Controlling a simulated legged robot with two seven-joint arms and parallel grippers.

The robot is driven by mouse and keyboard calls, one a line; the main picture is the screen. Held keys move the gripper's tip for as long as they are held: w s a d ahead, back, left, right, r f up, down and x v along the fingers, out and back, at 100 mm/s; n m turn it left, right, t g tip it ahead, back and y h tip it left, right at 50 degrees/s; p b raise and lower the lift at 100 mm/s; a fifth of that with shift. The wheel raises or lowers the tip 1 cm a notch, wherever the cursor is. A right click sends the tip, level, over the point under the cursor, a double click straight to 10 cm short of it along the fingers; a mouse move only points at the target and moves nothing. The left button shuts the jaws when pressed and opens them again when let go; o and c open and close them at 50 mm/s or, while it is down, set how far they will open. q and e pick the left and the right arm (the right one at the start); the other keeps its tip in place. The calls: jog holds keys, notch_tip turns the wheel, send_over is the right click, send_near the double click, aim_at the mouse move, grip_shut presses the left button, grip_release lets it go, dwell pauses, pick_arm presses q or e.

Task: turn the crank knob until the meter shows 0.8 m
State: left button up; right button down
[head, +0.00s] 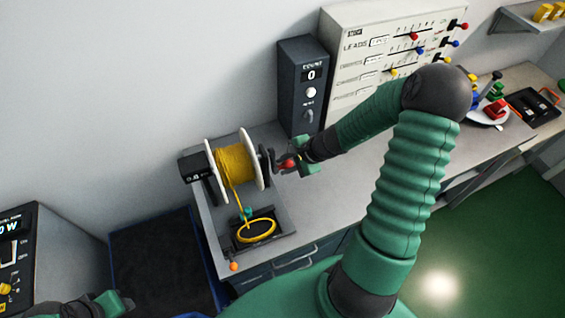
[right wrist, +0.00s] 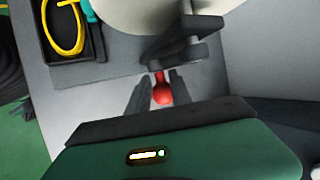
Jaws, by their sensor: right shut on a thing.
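The crank knob (right wrist: 162,92) is red and sits at the end of a dark crank on the spool's right side. The spool (head: 235,165) carries yellow cable between white flanges. My right gripper (head: 287,164) is shut on the red knob; in the right wrist view its two dark fingers stand on either side of it. The small black meter (head: 193,167) is at the spool's left; its digits are too small to read surely. My left gripper (head: 112,303) is at the bottom left edge, partly cut off, and its fingers are not clear.
Yellow cable lies coiled in a black tray (head: 240,243) before the spool. An orange-tipped lever (head: 234,266) is at the bench's front edge. A dark counter box (head: 303,88) showing 0 and a white leads panel (head: 370,60) stand behind. A black mat (head: 160,270) lies left.

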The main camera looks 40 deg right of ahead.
jog(key=shift+s+a+f, duration=0.1)
jog(key=shift+s+f, duration=0.05)
jog(key=shift+s, duration=0.3)
